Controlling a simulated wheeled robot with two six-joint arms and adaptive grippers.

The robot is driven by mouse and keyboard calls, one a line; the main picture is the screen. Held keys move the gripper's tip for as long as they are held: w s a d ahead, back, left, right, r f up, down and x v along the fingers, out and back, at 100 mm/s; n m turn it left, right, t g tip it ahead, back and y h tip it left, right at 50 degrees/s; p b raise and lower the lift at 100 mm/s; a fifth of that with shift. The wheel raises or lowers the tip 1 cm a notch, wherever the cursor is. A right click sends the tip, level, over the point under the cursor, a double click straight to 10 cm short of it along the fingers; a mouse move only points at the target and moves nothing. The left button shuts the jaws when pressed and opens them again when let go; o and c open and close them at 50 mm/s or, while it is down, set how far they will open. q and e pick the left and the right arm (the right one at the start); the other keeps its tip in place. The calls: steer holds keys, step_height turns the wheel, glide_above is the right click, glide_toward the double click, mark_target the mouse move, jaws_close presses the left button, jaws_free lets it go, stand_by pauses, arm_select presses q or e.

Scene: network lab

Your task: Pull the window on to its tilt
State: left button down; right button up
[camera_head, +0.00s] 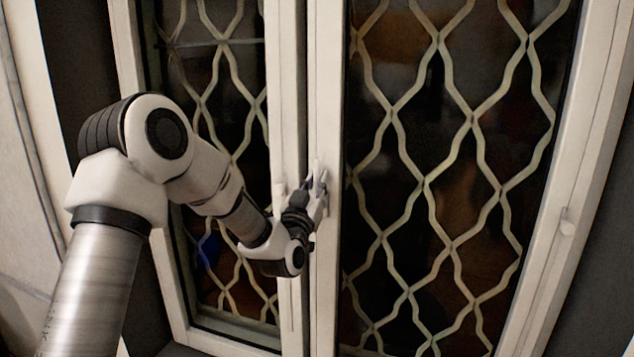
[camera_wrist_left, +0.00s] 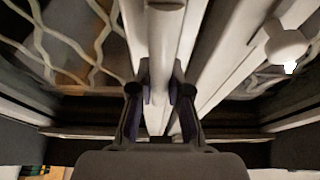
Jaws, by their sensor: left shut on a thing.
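The window has two tall white-framed sashes, a left one (camera_head: 283,120) and a wider right one (camera_head: 326,90), with cream lattice over dark glass. My left gripper (camera_head: 318,186) is at the middle uprights, at about mid height of the window. In the left wrist view my left gripper (camera_wrist_left: 160,88) has its dark fingers on both sides of a white handle bar (camera_wrist_left: 166,35) and is shut on it. In the head view the gripper hides most of the handle. I cannot tell whether either sash is tilted. My right gripper is not in view.
A rounded white knob (camera_wrist_left: 286,42) also shows at the right of the left wrist view. A pale wall or panel (camera_head: 25,190) stands at the far left.

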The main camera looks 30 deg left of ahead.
arm_select(q)
steer(key=shift+s+f, duration=0.15)
steer(key=shift+s, duration=0.1)
steer(key=shift+s+d, duration=0.1)
steer(key=shift+s, duration=0.05)
steer(key=shift+s+d+b, duration=0.15)
steer(key=shift+s+b, duration=0.25)
steer(key=shift+s, duration=0.35)
steer(key=shift+s+d+b, duration=0.2)
steer(key=shift+s+b, duration=0.1)
steer(key=shift+s, duration=0.6)
steer(key=shift+s+d+b, duration=0.25)
steer(key=shift+s, duration=0.6)
steer(key=shift+s+d+b, duration=0.2)
steer(key=shift+s+b, duration=0.1)
steer(key=shift+s, duration=0.6)
steer(key=c, duration=0.7)
jaws_free()
steer(key=shift+s, duration=0.3)
